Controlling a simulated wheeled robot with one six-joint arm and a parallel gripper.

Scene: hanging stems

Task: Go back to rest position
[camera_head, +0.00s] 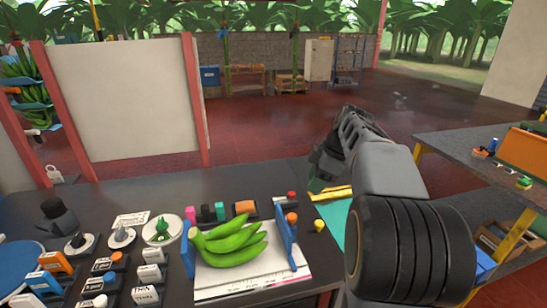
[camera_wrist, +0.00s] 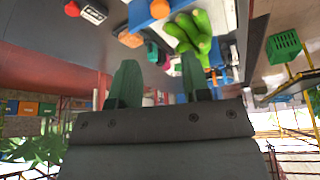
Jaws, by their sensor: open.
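My gripper (camera_head: 330,160) is raised over the right end of the dark table, pointing away from my body. In the wrist view its two green fingers (camera_wrist: 160,82) stand apart with nothing between them, so it is open and empty. A bunch of green bananas (camera_head: 230,240) lies on a white board between two blue uprights on the table, left of my arm. The bunch also shows in the wrist view (camera_wrist: 190,32), beyond the fingers and apart from them. My arm hides part of the floor and the table's right edge.
The dark table (camera_head: 90,205) carries white saucers, labelled blocks and small coloured items at the left. A white panel (camera_head: 125,100) stands behind it. Another table (camera_head: 470,150) with an orange box (camera_head: 526,150) is at the right. Open red floor (camera_head: 280,120) lies beyond.

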